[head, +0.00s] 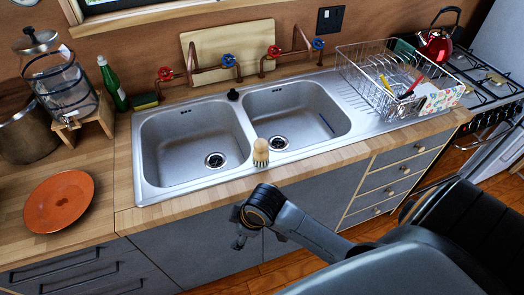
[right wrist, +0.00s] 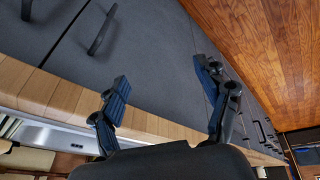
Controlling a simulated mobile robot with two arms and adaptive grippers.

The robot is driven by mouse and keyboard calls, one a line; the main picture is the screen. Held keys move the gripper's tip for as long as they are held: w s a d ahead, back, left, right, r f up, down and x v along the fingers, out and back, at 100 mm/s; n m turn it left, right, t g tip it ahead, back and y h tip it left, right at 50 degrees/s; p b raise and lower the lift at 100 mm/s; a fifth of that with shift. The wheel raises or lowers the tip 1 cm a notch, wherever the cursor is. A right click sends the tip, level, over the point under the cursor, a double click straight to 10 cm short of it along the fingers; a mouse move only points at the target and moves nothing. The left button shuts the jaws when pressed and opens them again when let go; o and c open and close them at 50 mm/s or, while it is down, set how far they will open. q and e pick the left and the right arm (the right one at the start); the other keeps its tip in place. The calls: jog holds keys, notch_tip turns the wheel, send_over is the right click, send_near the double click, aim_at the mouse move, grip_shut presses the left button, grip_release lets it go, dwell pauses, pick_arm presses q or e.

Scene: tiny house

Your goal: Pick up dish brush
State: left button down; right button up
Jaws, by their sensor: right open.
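The dish brush (head: 261,152) has a round wooden head with pale bristles and sits at the front rim of the double sink (head: 200,185), near the divider between the basins. My right gripper (head: 241,229) is lower in the head view, in front of the cabinet fronts below the counter edge, apart from the brush. In the right wrist view its two fingers (right wrist: 166,88) are spread with nothing between them. I cannot make out the brush in the right wrist view. My left gripper is not in view.
An orange plate (head: 59,201) lies on the left counter. A green bottle (head: 112,84) and a glass dispenser (head: 60,80) stand behind it. A dish rack (head: 385,75) stands right of the sink. The basins look empty. The wooden counter edge (right wrist: 60,95) crosses the wrist view.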

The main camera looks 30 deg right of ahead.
jog(key=w+r+n, duration=0.5)
jog(key=r, duration=0.1)
jog(key=n+g+h, duration=0.2)
jog(key=n+h, duration=0.3)
jog(key=n, duration=0.6)
send_near(260, 144)
jog(key=p+x, duration=0.1)
jog(key=x, duration=0.7)
jog(key=shift+d+f+p, duration=0.15)
jog(key=shift+p, duration=0.2)
jog(key=shift+w+f+p, duration=0.1)
jog(key=shift+f+p, duration=0.2)
jog(key=shift+f, duration=0.2)
jog(key=p+x, duration=0.1)
jog(key=x, duration=0.2)
jog(key=shift+w+f, duration=0.1)
jog(key=shift+f, duration=0.25)
jog(key=shift+w+d+f, duration=0.1)
jog(key=shift+f, duration=0.25)
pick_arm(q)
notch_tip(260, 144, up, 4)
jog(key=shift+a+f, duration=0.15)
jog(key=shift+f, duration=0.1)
pick_arm(e)
jog(key=c, duration=1.3)
